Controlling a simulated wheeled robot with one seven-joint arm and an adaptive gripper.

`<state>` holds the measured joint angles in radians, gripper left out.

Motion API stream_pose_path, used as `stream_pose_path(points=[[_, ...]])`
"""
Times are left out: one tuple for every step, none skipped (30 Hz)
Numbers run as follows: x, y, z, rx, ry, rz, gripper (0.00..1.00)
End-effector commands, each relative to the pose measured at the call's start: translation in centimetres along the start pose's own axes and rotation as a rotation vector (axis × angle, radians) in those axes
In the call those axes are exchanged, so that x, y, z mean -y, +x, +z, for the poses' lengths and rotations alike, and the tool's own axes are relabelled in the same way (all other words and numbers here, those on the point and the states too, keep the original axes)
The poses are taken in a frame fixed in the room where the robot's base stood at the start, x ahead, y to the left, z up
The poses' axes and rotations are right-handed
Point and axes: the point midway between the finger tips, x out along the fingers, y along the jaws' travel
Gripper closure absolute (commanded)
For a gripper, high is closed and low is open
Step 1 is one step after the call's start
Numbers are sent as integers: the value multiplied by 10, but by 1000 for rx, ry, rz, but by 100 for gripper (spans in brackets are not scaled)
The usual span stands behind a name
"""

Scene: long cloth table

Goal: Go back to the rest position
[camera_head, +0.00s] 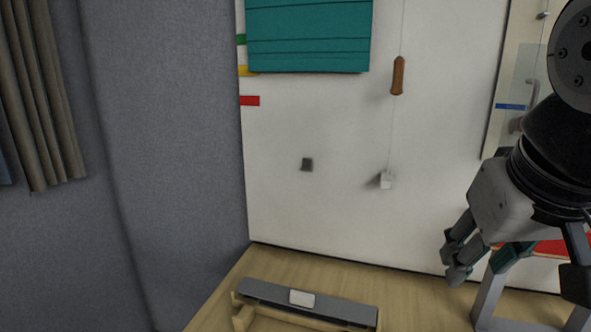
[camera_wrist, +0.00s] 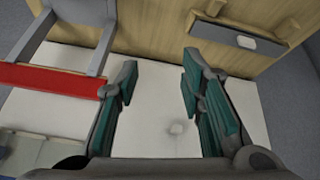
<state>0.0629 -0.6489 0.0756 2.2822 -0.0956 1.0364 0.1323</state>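My gripper (camera_head: 515,278) hangs at the right side of the head view, with its fingers pointing down and spread apart. In the wrist view my gripper (camera_wrist: 160,75) shows two teal-padded fingers with a wide gap between them. Nothing is held in the gap; a pale board surface shows through it. The task names no object to handle. A grey frame with a red strip (camera_wrist: 50,78) is near the left finger in the wrist view, and partly hidden behind my gripper in the head view.
A grey bar (camera_head: 345,312) with a white block (camera_head: 302,298) sits on the wooden surface (camera_head: 250,264). A grey wall (camera_head: 165,150) is left.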

Motion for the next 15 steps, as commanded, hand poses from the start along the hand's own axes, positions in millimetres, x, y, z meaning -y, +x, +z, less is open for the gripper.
stream_pose_path(points=[[0,8,28,61,-11,-12,64],[0,13,44,98,-17,-20,64],[0,18,64,145,-26,-31,64],[0,21,78,177,-32,-40,64],[1,24,92,210,-38,-49,64],[1,28,110,252,-48,-62,64],[2,31,123,282,-55,-71,64],[3,33,137,313,-61,-82,64],[4,35,154,353,-70,-97,64],[5,37,167,381,-77,-108,64],[4,30,163,377,-78,-108,64],[3,21,156,361,-77,-107,64],[3,17,153,353,-76,-107,64],[2,12,149,344,-76,-107,64],[2,6,145,332,-76,-107,64]])
